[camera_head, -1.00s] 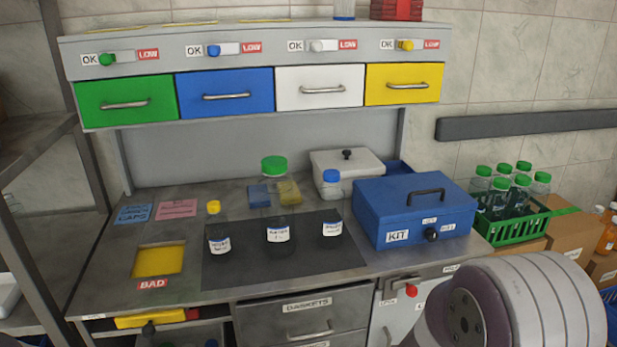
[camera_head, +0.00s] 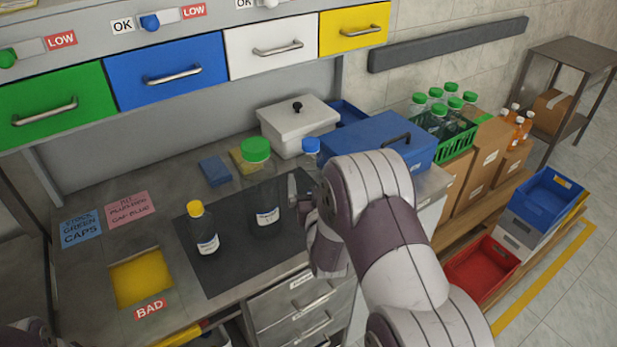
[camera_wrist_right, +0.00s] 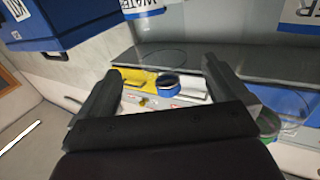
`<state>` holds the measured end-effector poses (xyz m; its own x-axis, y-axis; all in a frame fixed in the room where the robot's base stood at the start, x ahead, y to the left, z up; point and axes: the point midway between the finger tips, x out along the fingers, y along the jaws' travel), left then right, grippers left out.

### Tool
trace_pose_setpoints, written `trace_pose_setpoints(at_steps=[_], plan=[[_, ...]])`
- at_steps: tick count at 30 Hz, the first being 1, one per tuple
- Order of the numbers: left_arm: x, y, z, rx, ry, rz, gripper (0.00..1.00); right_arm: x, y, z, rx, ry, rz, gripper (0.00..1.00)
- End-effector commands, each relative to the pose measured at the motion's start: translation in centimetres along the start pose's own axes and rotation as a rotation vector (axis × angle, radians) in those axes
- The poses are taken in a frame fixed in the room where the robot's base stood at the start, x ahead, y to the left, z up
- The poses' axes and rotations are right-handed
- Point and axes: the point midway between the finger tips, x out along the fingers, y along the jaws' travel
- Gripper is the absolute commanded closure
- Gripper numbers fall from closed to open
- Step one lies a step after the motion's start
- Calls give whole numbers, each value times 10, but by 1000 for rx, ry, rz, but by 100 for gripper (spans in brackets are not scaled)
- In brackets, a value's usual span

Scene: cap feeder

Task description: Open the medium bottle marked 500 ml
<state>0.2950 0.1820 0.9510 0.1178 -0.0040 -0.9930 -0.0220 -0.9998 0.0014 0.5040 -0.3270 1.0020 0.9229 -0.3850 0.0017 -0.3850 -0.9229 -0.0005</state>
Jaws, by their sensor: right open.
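The bottle with the blue cap (camera_head: 311,146) stands at the back right of the dark mat; my right gripper hides most of its body. In the right wrist view, which looks upside down, the blue cap (camera_wrist_right: 168,85) appears between the two fingers, with no visible contact. My right gripper (camera_head: 306,190) is open and empty in front of this bottle. A bottle with a green cap (camera_head: 256,150) stands left of it, and a bottle with a yellow cap (camera_head: 195,208) further left. Volume marks are too small to read. My left gripper is out of view.
The blue kit box (camera_head: 350,142) stands close right of the blue-capped bottle, partly behind my arm. A white lidded box (camera_head: 290,128) stands behind. A yellow opening (camera_head: 140,278) marked BAD lies at the front left. Drawers (camera_head: 48,108) hang above the table.

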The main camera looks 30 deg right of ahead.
Motion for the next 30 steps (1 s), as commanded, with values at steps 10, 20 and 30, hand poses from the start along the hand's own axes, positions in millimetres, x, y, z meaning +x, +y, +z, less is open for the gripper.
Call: trace_pose_setpoints(at_steps=[10, 20, 30], plan=[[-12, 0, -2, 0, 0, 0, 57, 54, -2, -3, 0, -1, -1, 0], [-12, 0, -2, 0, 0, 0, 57, 68, -2, -1, 0, -2, -1, 0], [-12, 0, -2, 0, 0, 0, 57, 67, -2, -1, 0, -2, -2, 68]])
